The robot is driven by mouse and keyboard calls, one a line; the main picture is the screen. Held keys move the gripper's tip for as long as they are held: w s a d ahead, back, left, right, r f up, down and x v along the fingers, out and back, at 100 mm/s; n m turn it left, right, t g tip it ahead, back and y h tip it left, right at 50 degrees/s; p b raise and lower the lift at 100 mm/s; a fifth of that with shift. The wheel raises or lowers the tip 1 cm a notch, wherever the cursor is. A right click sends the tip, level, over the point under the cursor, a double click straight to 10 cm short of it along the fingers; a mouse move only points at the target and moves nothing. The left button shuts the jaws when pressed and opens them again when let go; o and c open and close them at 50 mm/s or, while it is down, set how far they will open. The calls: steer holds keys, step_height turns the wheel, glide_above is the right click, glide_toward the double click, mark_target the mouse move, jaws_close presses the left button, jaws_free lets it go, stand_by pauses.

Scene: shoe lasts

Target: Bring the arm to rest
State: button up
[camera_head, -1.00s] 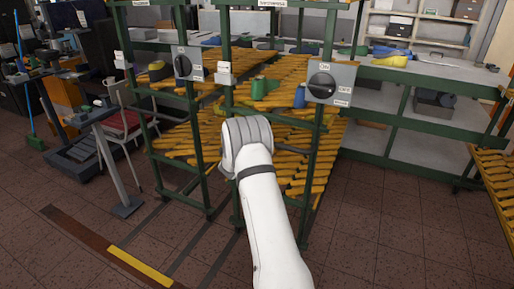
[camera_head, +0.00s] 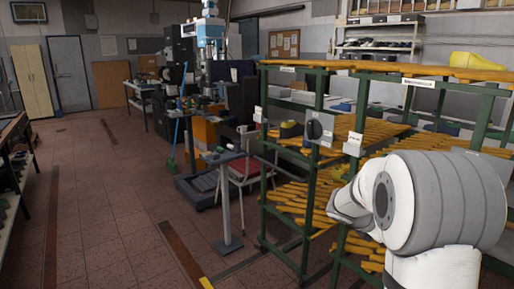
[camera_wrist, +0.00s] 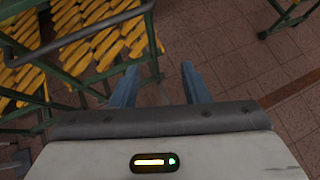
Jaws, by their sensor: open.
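My gripper (camera_wrist: 158,72) shows in the wrist view with its two blue-grey fingers apart and nothing between them. Bare brown tiled floor shows past the fingertips. In the camera_head view my white and grey arm fills the lower right, in front of the green rack; my fingers cannot be made out there.
The floor at left (camera_head: 105,190) is clear.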

steer(key=s+a+r+m+y, duration=0.1)
steer(key=s+a+m+y, duration=0.4)
steer(key=s+a+m, duration=0.5)
steer(key=s+a+m+y+p, duration=0.1)
steer(key=s+a+m+y, duration=0.4)
steer(key=s+a+m, duration=0.6)
steer(key=s, duration=0.5)
steer(key=shift+a+r, duration=0.2)
steer(key=shift+r, duration=0.2)
